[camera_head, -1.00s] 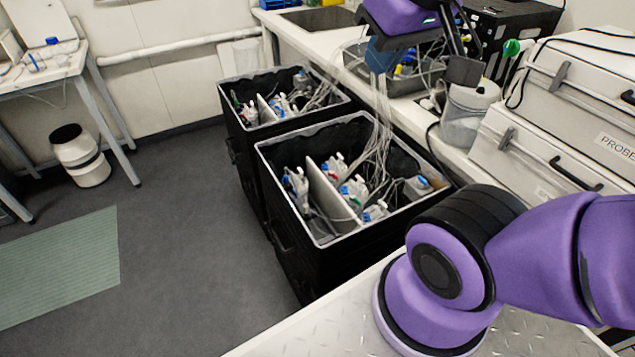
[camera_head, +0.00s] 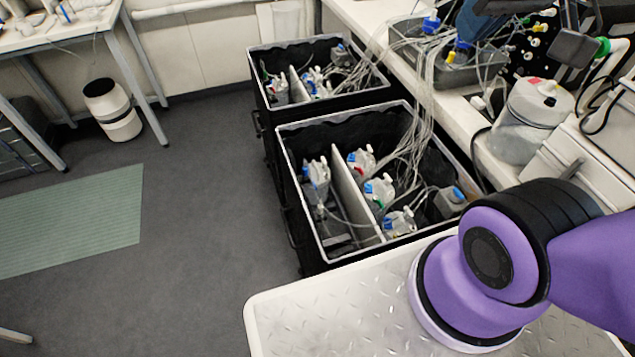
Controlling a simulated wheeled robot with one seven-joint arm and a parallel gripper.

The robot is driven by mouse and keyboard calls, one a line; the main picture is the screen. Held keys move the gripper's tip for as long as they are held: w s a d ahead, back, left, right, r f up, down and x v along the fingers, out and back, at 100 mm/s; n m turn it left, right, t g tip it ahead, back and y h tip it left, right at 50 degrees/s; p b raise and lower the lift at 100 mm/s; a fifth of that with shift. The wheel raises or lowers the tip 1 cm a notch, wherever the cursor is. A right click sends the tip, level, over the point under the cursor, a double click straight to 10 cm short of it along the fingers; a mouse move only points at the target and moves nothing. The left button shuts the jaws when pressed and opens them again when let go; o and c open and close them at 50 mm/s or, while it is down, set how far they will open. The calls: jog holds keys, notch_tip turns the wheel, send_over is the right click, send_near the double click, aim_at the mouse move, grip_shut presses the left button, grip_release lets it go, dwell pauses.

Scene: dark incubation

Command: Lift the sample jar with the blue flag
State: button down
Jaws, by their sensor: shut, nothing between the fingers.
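Several whitish, translucent bottles or jars with blue caps stand in the near black bin (camera_head: 283,175). One (camera_head: 316,176) is left of the divider. Others, with small red, green and yellow marks, are right of it, such as this jar (camera_head: 380,192). A greyer jar (camera_head: 449,203) with a blue top stands at the bin's right. I cannot tell which of them has a blue flag. Thin clear tubes run across the bin. My gripper cannot be made out in this view; only purple parts of my arm show at lower right.
A second black bin (camera_head: 257,88) with similar bottles stands behind. The bench (camera_head: 372,22) on the right carries a grey tray (camera_head: 470,72) and a large translucent container (camera_head: 527,122). A white waste bin (camera_head: 113,112) and a table stand left.

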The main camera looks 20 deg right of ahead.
jog(key=c, duration=1.5)
grip_release()
jog(key=shift+c, duration=0.2)
jog(key=shift+o, duration=1.3)
jog(key=shift+w, duration=0.3)
jog(key=g, duration=0.5)
send_over(317, 168)
notch_tip(317, 168, down, 52)
notch_tip(317, 168, down, 10)
jog(key=shift+f, duration=0.15)
